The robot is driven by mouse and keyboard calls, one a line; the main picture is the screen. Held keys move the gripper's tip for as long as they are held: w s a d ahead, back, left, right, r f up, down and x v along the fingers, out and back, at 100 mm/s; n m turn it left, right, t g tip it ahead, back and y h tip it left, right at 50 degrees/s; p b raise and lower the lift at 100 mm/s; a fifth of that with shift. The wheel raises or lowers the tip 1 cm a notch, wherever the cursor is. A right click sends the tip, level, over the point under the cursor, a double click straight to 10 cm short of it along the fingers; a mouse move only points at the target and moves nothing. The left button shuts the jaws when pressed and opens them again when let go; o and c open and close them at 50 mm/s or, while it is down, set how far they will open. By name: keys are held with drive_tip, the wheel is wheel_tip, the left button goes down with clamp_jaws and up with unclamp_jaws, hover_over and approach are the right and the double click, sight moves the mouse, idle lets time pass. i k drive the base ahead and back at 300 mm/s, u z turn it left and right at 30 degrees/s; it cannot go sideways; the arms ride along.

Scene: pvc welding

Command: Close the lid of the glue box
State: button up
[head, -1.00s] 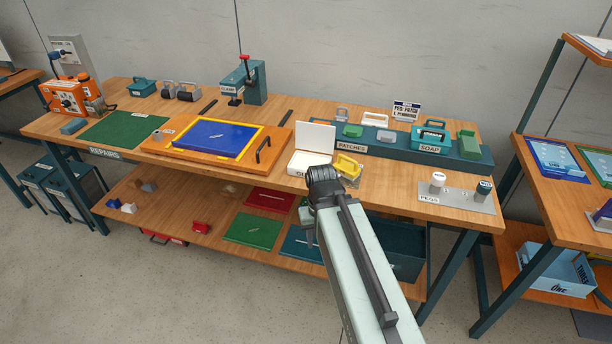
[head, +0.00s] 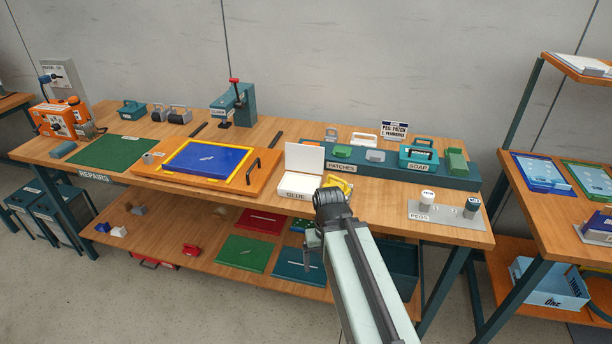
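The glue box (head: 298,186) is a white box with a "GLUE" label on its front. It stands near the front edge of the workbench, in the middle of the view. Its white lid (head: 304,157) is up, standing roughly upright at the back of the box. My arm reaches up from the lower right, and its end is just right of and in front of the box. My gripper (head: 312,240) shows only in part as a grey piece hanging below the arm's end, in front of the bench edge. Its fingers cannot be made out.
A yellow object (head: 340,184) lies right of the box. The orange board with a blue panel (head: 208,160) is to its left. The teal patches and soap rack (head: 455,178) stands behind right. The pegs plate (head: 446,220) is at the right front. A lower shelf (head: 165,238) runs below.

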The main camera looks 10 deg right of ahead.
sight(306, 156)
drive_tip(key=z, duration=0.05)
drive_tip(key=i, duration=0.25)
drive_tip(key=u, duration=0.1)
drive_tip(key=k, duration=0.5)
drive_tip(key=u, duration=2.8)
drive_tip(key=k, duration=1.25)
drive_tip(key=z, duration=1.7)
drive_tip(key=i, duration=0.95)
drive_tip(key=z, duration=0.05)
